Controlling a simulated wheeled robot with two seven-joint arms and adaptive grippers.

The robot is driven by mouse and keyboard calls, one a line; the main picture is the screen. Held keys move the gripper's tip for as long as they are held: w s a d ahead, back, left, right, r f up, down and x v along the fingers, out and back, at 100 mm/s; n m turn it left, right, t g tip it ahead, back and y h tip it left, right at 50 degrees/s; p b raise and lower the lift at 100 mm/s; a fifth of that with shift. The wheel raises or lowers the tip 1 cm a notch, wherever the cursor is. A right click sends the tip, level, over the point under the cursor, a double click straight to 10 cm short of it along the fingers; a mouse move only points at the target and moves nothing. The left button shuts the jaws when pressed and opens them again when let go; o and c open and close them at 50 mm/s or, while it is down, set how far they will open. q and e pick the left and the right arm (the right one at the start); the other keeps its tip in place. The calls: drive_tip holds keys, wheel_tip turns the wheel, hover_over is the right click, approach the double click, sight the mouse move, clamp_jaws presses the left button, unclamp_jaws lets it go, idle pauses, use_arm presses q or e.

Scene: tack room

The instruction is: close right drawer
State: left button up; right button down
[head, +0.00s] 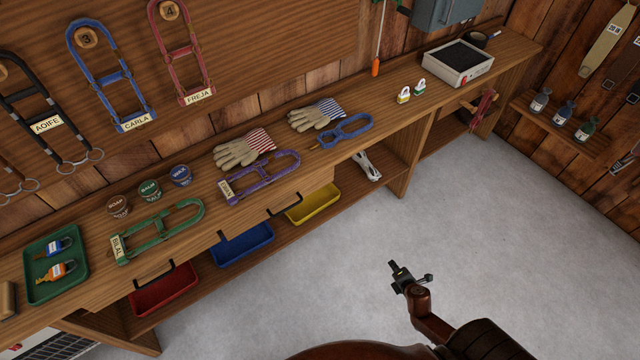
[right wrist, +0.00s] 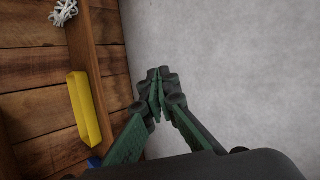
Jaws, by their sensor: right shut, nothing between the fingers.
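The right drawer (head: 298,192) is under the bench top, with a dark bar handle (head: 283,205) on its front. A second, left drawer (head: 190,262) with a similar handle (head: 155,273) is further left. My right gripper (head: 396,270) is over the grey floor, to the right of and apart from the drawer. In the right wrist view my right gripper's fingers (right wrist: 157,88) are together and empty. My left gripper is not in view.
Red (head: 165,290), blue (head: 243,245) and yellow (head: 314,204) trays sit on the lower shelf; the yellow one also shows in the right wrist view (right wrist: 85,110). Purple (head: 262,175) and green (head: 160,232) halters lie on the bench. The floor in front is clear.

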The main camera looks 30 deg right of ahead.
drive_tip(key=w+a+r+n+t+b, duration=0.1)
drive_tip(key=w+a+r+n+t, duration=0.1)
drive_tip(key=w+r+n, duration=0.35)
drive_tip(key=w+a+r+n+t+b, duration=0.1)
drive_tip(key=w+a+r+n+t, duration=0.15)
drive_tip(key=w+r, duration=0.6)
drive_tip(key=n+t+y+b, duration=0.2)
drive_tip(key=n+t+y, duration=0.3)
drive_tip(key=n, duration=0.5)
approach(314, 179)
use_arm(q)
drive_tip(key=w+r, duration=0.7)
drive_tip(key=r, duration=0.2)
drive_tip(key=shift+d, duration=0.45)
use_arm(e)
drive_tip(key=w, duration=0.2)
drive_tip(key=w+r, duration=0.1)
drive_tip(key=w, duration=0.4)
drive_tip(key=shift+a+r, duration=0.3)
drive_tip(key=shift+a, duration=0.05)
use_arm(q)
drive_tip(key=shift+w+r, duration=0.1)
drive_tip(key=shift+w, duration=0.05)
